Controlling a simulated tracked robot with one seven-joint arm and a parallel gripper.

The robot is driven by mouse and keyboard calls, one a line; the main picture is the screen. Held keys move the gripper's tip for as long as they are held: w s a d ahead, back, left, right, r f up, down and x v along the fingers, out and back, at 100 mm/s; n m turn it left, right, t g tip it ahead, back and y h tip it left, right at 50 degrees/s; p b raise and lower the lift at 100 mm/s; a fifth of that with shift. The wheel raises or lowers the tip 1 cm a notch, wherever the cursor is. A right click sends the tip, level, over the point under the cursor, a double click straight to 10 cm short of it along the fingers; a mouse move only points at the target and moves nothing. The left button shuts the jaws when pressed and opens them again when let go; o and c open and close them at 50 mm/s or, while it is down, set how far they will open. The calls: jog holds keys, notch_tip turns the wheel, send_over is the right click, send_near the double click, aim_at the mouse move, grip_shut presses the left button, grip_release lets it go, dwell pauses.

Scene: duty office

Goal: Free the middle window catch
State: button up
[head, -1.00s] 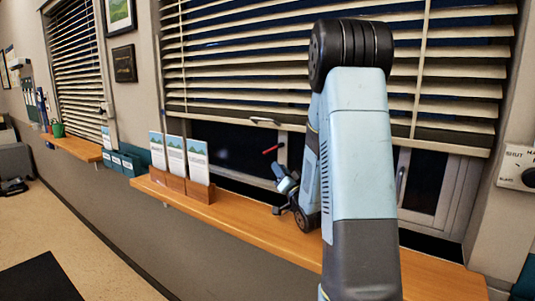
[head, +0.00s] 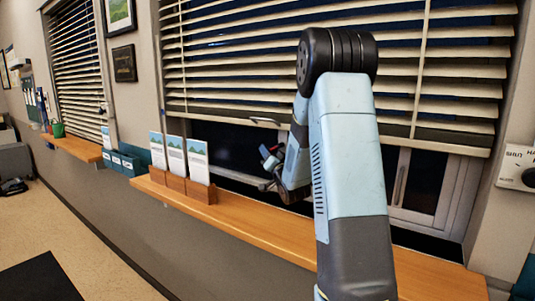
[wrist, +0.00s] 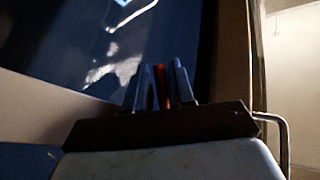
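In the wrist view a red piece, seemingly the red window catch handle (wrist: 161,84), lies between the two blue fingers of my gripper (wrist: 162,88). Whether the fingers press on it is too dark to tell. In the head view my gripper (head: 269,158) is up at the window's lower opening, below the blind, where it and my arm hide most of the catch. A pale handle (head: 400,185) is on the window frame to the right of my arm.
Slatted blinds (head: 220,60) hang over the upper window, with a pale handle (head: 265,121) at their lower edge. A wooden sill (head: 245,222) runs below, with leaflet holders (head: 185,185) to the left of my gripper.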

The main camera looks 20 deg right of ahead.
grip_shut()
dwell(0.3)
